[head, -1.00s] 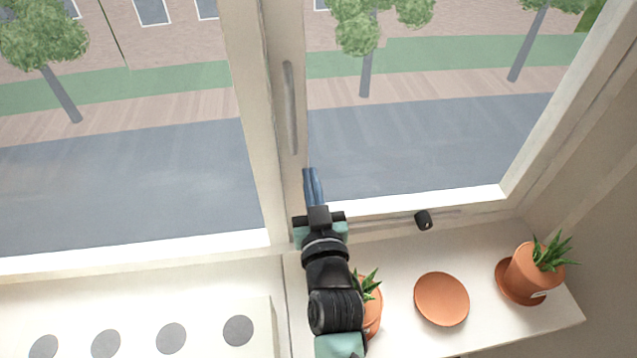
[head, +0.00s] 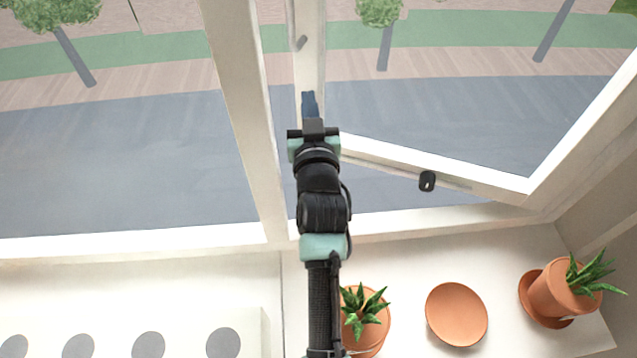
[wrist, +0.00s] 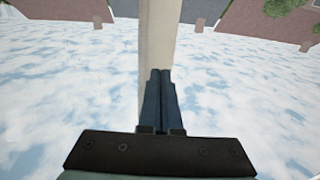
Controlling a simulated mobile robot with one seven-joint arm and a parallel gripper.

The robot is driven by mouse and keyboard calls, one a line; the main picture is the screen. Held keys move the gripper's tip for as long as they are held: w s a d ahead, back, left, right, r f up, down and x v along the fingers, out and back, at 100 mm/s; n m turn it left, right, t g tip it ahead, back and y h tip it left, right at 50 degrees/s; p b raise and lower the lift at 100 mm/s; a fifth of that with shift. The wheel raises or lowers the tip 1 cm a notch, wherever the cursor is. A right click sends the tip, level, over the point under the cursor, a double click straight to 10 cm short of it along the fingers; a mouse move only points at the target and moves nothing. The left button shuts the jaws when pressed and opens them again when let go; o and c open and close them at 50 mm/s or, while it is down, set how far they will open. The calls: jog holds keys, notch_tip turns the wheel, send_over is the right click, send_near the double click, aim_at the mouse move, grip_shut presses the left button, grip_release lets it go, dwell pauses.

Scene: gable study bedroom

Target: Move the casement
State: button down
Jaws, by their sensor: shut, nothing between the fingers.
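The casement (head: 480,187) is the right-hand window sash with a cream frame. In the head view it is swung outward on its right side, with a gap between its bottom rail and the sill. My gripper (head: 309,104) is shut with nothing between the fingers, at the lower part of the left stile. In the wrist view the closed fingers (wrist: 160,98) lie over the cream stile (wrist: 160,35); whether they touch it I cannot tell.
A fixed mullion (head: 245,120) stands left of my arm. A white panel with grey discs (head: 185,325) lies lower left.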

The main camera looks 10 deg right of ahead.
jog(key=s+a+b, duration=0.1)
jog(key=s, duration=1.2)
jog(key=shift+a+b, duration=0.2)
jog(key=shift+b, duration=0.2)
jog(key=m+g+y+b, duration=0.3)
jog(key=m+g+y, duration=0.3)
jog(key=y, duration=0.5)
send_near(320, 67)
jog(key=shift+m+t, duration=0.3)
jog(key=shift+m, duration=0.4)
jog(key=x, duration=0.4)
jog(key=shift+s+a+f, duration=0.15)
jog(key=shift+a, duration=0.05)
jog(key=s+d+r+n+g+y, duration=0.1)
jog(key=s+r+y, duration=0.15)
jog(key=r, duration=0.35)
jog(key=s+d+r+n+g+y, duration=0.1)
jog(key=s+r+y, duration=0.15)
jog(key=r, duration=0.45)
jog(key=p+x, duration=0.1)
jog(key=x, duration=0.9)
jog(key=shift+a+y+p, duration=0.3)
jog(key=shift+a+p, duration=0.1)
jog(key=shift+r, duration=0.1)
